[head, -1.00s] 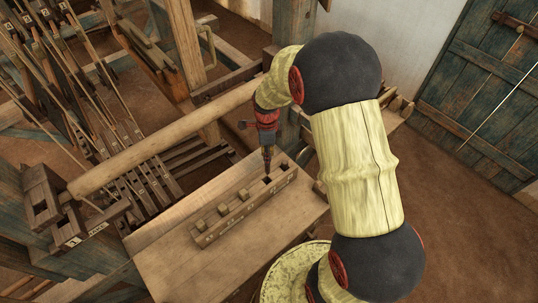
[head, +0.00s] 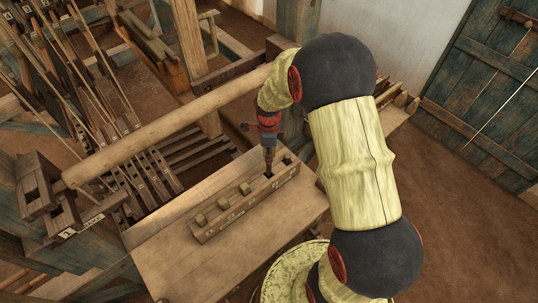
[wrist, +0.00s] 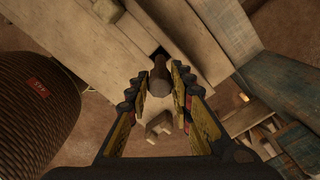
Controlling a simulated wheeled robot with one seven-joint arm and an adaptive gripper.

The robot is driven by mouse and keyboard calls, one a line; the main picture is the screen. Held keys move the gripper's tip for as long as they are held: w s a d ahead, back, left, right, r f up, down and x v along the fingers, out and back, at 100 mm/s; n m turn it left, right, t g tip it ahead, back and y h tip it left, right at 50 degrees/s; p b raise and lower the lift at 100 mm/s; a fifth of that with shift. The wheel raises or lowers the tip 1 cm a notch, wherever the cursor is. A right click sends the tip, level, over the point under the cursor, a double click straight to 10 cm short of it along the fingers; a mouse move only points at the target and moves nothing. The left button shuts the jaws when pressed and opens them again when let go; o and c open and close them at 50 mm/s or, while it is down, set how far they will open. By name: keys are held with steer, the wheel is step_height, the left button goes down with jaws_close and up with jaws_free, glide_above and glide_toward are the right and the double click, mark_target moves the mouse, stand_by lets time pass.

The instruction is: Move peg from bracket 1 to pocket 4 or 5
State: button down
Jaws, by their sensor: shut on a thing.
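My gripper (head: 268,152) points down over the far right part of a wooden block with a row of pockets (head: 232,220). In the wrist view my gripper (wrist: 160,88) is shut on a brown peg (wrist: 159,75). The peg's lower end is close to a dark square pocket (wrist: 159,51). In the head view it is over the second pocket from the right end; I cannot tell whether its tip is inside. The rightmost pocket (head: 287,161) is empty. Bracket 1 (head: 66,233), with its label, is at the left.
The block sits on a wooden bench (head: 180,260). A thick round beam (head: 150,132) runs behind it, close to my gripper. Loom posts stand beyond; a woven basket (wrist: 38,95) shows in the wrist view.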

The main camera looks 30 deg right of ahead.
mark_target(269, 169)
steer(key=shift+f+b, duration=2.4)
steer(key=shift+f, duration=2.15)
steer(key=c, duration=1.6)
jaws_free()
steer(key=shift+o, duration=0.6)
step_height(269, 169, up, 12)
